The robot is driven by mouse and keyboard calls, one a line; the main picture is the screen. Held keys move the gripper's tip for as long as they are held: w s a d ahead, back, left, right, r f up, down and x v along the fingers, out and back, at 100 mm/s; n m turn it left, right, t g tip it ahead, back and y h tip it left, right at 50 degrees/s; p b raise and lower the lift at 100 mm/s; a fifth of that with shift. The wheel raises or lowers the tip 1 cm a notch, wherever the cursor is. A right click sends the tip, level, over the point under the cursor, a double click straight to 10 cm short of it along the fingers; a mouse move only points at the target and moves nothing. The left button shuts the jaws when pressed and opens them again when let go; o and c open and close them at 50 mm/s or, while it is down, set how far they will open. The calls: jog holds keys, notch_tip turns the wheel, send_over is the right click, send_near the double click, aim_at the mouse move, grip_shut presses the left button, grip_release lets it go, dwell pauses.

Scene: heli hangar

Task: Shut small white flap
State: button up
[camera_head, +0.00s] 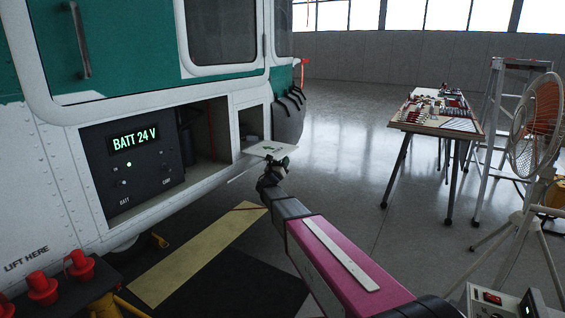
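The small white flap (271,149) stands open on the helicopter's side, sticking out roughly level from the lower right of a small opening (252,128). My gripper (277,164) is at the flap's outer end, just below and in front of it. Whether it touches the flap I cannot tell. The fingers are dark and small in this view, so their opening is unclear. My arm reaches in from the lower right.
A battery panel (131,160) reading "BATT 24 V" sits left of an open bay (207,135). Red caps (42,288) stand at lower left. A table with small parts (437,112), a stepladder (497,140) and a fan (535,125) stand right. The middle floor is clear.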

jog(key=shift+w+d+r, duration=0.15)
jog(key=shift+w+d, duration=0.05)
jog(key=shift+w, duration=0.1)
jog(key=shift+c, duration=0.3)
